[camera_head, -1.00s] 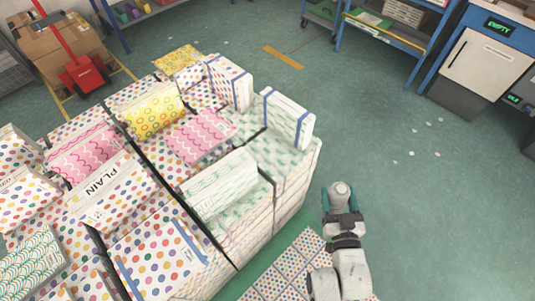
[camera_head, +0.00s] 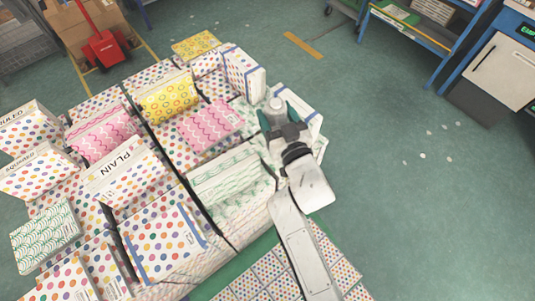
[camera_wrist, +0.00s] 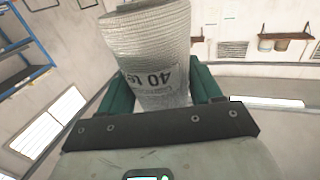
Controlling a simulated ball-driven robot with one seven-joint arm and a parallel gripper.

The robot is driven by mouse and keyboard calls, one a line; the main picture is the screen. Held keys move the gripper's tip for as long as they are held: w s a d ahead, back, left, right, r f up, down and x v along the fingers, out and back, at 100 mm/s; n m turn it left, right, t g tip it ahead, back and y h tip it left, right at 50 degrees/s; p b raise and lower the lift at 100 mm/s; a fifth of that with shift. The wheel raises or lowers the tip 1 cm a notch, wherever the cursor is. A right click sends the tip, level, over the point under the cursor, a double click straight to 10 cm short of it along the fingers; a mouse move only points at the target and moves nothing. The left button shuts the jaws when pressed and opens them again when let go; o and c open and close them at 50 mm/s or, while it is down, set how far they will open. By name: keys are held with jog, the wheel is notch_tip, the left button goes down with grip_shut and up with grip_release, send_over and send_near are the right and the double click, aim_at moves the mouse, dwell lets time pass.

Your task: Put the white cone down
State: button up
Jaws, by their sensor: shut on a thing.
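The white cone (camera_wrist: 150,45), a spool of wound thread with a "40 te" label, is in my gripper (camera_wrist: 162,88) in the wrist view. The green fingers are on either side of it, shut on it. In the head view my gripper (camera_head: 279,116) is over the right part of the stacked patterned packs, and the cone's pale top (camera_head: 276,103) shows between the fingers. My gripper covers part of the packs below. I cannot tell how far the cone is above them.
A white pack with blue bands (camera_head: 243,75) stands upright left of my gripper; another (camera_head: 311,122) is partly behind it. Pink (camera_head: 210,125) and yellow (camera_head: 168,97) packs lie farther left. The green floor (camera_head: 400,200) to the right is open.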

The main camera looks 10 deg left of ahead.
jog(key=shift+f+b, duration=5.2)
jog(key=shift+f, duration=3.3)
jog(key=shift+f, duration=0.15)
jog(key=o, duration=0.7)
jog(key=shift+f, duration=0.1)
jog(key=shift+o, duration=1)
